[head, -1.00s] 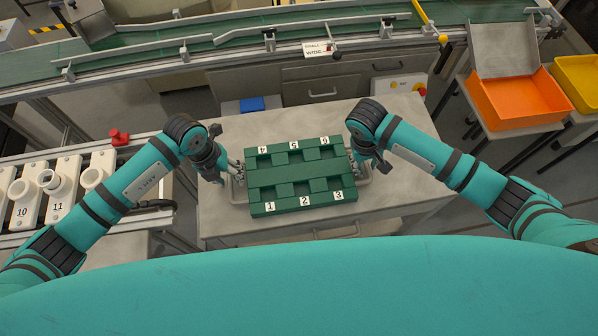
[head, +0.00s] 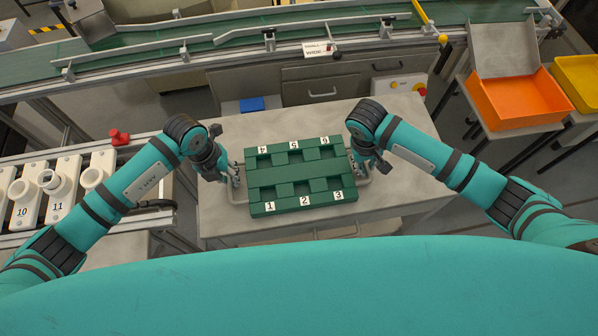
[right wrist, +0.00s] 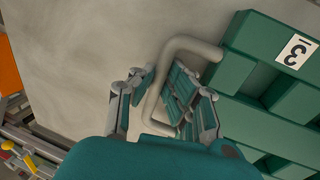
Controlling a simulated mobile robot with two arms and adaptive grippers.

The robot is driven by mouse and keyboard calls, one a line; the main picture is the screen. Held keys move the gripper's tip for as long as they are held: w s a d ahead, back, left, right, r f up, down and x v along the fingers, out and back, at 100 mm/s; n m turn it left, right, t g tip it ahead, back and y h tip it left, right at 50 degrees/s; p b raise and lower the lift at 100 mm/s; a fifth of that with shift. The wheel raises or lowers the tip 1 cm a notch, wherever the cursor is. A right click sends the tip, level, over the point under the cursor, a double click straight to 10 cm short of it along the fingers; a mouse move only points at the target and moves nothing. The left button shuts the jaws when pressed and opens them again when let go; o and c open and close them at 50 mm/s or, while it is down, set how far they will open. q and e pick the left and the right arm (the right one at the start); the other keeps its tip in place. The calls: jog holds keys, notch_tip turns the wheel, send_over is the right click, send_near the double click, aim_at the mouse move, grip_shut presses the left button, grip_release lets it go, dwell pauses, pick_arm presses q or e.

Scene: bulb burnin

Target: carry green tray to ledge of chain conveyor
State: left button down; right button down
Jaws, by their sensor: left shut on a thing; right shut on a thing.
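The green tray (head: 301,176), with numbered compartments 1 to 6, lies on the grey worktable (head: 401,198). Its compartments look empty. A pale handle loop sticks out at each short side. My left gripper (head: 235,174) is shut on the left handle. My right gripper (head: 358,165) is shut on the right handle. In the right wrist view the fingers of my right gripper (right wrist: 162,92) straddle the grey handle (right wrist: 187,43), beside the tray corner marked 3 (right wrist: 243,62). Numbered white carriers (head: 63,190) stand in a metal-framed conveyor at the left; its ledge is not clearly distinguishable.
A green belt conveyor (head: 230,45) with metal rails runs across the back. A red button (head: 119,138) sits on the left frame. An orange bin (head: 515,100) and a yellow bin (head: 580,80) stand at the right. The table's right part is clear.

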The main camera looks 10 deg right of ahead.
pick_arm(q)
jog(key=shift+r, duration=0.2)
pick_arm(e)
jog(key=shift+r, duration=0.2)
